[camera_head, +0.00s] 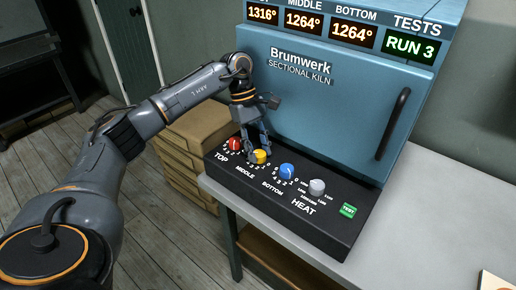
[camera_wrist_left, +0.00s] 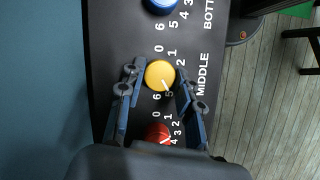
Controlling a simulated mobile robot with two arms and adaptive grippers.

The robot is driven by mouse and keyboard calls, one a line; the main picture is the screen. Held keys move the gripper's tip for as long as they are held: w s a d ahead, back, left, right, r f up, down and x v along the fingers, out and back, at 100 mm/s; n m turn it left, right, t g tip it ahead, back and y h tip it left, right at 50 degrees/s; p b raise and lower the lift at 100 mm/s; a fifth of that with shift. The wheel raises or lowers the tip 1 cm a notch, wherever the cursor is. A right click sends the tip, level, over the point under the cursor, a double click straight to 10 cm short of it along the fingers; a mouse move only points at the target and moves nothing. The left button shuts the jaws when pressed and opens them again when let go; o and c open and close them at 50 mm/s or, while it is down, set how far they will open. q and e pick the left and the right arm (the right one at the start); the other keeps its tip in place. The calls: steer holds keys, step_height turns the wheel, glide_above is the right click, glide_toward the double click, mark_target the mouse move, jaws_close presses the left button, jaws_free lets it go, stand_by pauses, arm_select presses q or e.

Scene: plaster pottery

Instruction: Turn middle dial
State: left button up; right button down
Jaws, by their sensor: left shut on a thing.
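The yellow middle dial (camera_head: 261,157) sits on the black control panel (camera_head: 250,190) in front of the kiln. My left gripper (camera_head: 258,153) reaches down over it, with its fingers on either side. In the left wrist view the yellow dial (camera_wrist_left: 160,75) lies between the two blue-grey fingers (camera_wrist_left: 160,72), which are shut on it. Its white pointer line points toward the 5 on its scale. The fingers partly cover the scale. My right gripper is not in view.
The red top dial (camera_head: 235,144) is close on one side and the blue bottom dial (camera_head: 287,171) on the other. Farther right are a grey heat dial (camera_head: 317,187) and a green test button (camera_head: 348,210). The blue kiln door (camera_head: 330,110) rises just behind the panel.

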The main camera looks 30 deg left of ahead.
arm_select(q)
steer(key=o, duration=1.1)
steer(key=shift+o, duration=0.2)
steer(key=v, duration=0.7)
steer(key=shift+r, duration=0.3)
steer(key=shift+f, duration=0.1)
